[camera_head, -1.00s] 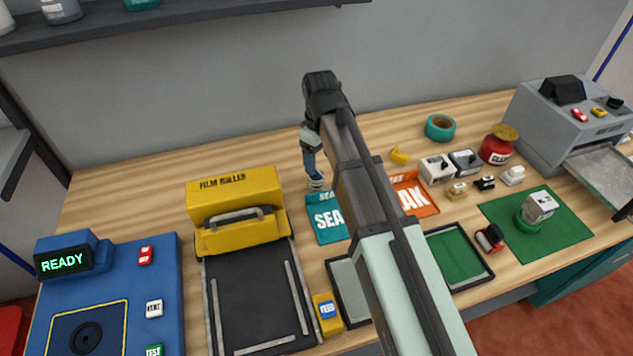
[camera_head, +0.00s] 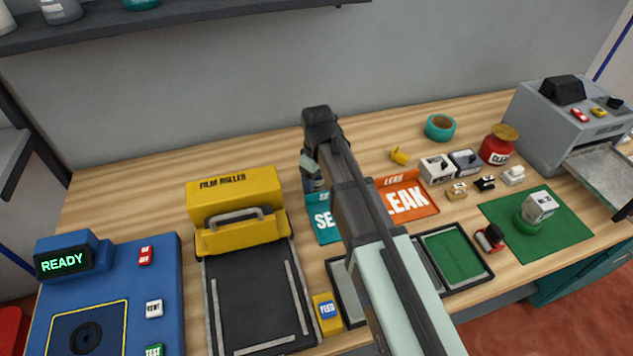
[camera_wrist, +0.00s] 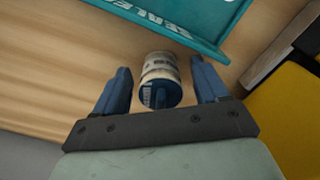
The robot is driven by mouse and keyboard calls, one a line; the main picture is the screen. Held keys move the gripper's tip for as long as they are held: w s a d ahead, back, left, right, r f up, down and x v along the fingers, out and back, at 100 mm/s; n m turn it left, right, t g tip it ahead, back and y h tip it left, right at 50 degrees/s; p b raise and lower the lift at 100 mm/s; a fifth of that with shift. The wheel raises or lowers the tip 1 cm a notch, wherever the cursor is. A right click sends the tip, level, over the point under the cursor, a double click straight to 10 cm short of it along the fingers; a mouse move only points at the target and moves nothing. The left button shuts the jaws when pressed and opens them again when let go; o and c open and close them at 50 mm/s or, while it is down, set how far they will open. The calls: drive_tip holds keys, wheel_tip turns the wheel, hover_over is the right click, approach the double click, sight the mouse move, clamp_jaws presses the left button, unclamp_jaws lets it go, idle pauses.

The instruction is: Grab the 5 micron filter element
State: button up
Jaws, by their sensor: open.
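A small cylinder with pale ribbed sides and a blue printed end (camera_wrist: 159,82), which looks like a filter element, is on the wooden table in the wrist view. I cannot read a micron rating on it. My gripper (camera_wrist: 163,84) is open, with one blue finger on each side of the cylinder and gaps visible on both sides.
An orange LEAK mat (camera_head: 412,198) lies right of my arm. The yellow film roller (camera_head: 237,200) stands to the left. Small parts, a red jar (camera_head: 497,150) and a green mat (camera_head: 560,225) are on the right. The table behind my arm is clear.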

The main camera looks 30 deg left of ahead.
drive_tip(key=shift+f, duration=0.45)
drive_tip(key=c, duration=1.2)
drive_tip(key=shift+o, duration=0.2)
drive_tip(key=shift+r, duration=0.15)
